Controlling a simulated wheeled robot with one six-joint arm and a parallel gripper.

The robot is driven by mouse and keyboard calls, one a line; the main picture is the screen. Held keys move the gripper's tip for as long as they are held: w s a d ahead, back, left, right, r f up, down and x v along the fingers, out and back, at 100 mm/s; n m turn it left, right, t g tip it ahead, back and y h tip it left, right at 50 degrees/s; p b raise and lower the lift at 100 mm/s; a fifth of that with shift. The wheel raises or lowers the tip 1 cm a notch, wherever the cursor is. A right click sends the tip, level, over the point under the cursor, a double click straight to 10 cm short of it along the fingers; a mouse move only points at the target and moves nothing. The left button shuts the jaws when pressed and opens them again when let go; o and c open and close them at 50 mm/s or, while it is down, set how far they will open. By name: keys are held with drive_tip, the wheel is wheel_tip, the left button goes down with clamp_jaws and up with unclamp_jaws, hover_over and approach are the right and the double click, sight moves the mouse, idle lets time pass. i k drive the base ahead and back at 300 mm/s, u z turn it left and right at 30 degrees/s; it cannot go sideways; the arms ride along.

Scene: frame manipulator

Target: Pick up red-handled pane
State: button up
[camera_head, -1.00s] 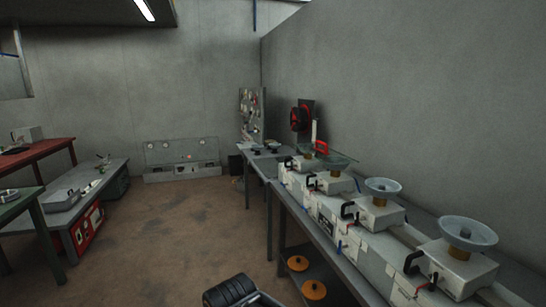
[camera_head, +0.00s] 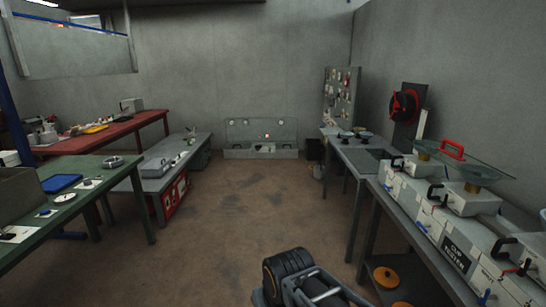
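The red-handled pane (camera_head: 478,163) is a clear glass sheet with a red handle (camera_head: 451,149) standing up from it. It lies at the right, on or just above the white dish-topped units on the grey bench; exact contact is hard to tell. Part of my own arm (camera_head: 305,280) shows at the bottom centre, well to the left of and below the pane. My gripper's fingers are not visible in this view.
A grey bench (camera_head: 365,160) runs along the right wall, with white units (camera_head: 470,235) on it and orange discs (camera_head: 386,277) on its lower shelf. Green (camera_head: 95,170) and red tables stand at the left. The floor (camera_head: 235,220) between is clear.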

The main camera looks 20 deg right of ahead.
sight(471, 167)
drive_tip(key=z, duration=0.25)
drive_tip(key=i, duration=2.25)
drive_tip(key=z, duration=1.1)
drive_tip(key=i, duration=1.1)
drive_tip(key=z, duration=1.1)
